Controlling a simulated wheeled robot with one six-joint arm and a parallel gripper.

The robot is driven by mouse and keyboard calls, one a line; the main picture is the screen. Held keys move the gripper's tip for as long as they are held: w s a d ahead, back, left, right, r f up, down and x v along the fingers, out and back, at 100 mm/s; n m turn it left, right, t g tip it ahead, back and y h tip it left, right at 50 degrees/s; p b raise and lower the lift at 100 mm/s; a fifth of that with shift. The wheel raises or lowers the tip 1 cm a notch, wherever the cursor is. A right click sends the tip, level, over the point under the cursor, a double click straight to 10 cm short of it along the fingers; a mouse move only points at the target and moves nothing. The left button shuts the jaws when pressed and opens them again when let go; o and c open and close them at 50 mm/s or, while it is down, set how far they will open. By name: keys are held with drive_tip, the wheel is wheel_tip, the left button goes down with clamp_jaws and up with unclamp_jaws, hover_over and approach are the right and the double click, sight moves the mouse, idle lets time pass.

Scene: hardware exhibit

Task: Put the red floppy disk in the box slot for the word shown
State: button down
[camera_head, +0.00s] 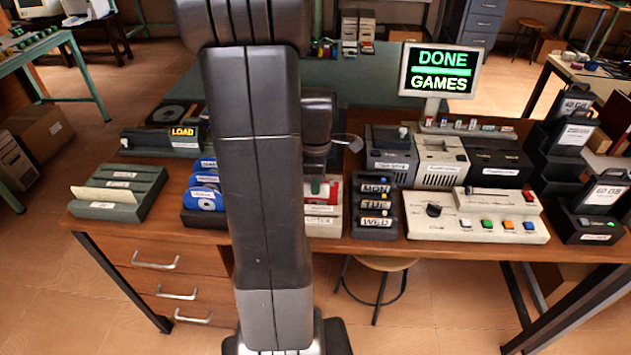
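A monitor (440,70) at the back right shows "DONE" above "GAMES" in green. A pale box (322,222) with labels stands right of my arm, partly hidden by it. A red piece (331,190) and a green piece show at the top of this box; I cannot tell whether the red piece is the floppy disk. My arm (265,150) fills the middle of the view, and its wrist (318,115) is behind and right of it, above the table. My gripper's fingertips cannot be made out, and I cannot tell what they hold.
A drive (160,140) reading "LOAD" stands at the left. A green-grey slotted holder (118,193) and a blue disk holder (204,196) stand at the left front. A MON/TUE/WED rack (375,205), a button console (475,225) and dark stands (585,140) fill the right.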

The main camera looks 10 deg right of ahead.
drive_tip(key=shift+f+b, duration=0.45)
drive_tip(key=shift+f, duration=0.4)
drive_tip(key=c, duration=1.6)
unclamp_jaws()
drive_tip(key=shift+r, duration=0.1)
wheel_tip(320, 180, up, 8)
drive_tip(key=p, duration=0.6)
drive_tip(key=shift+p, duration=0.3)
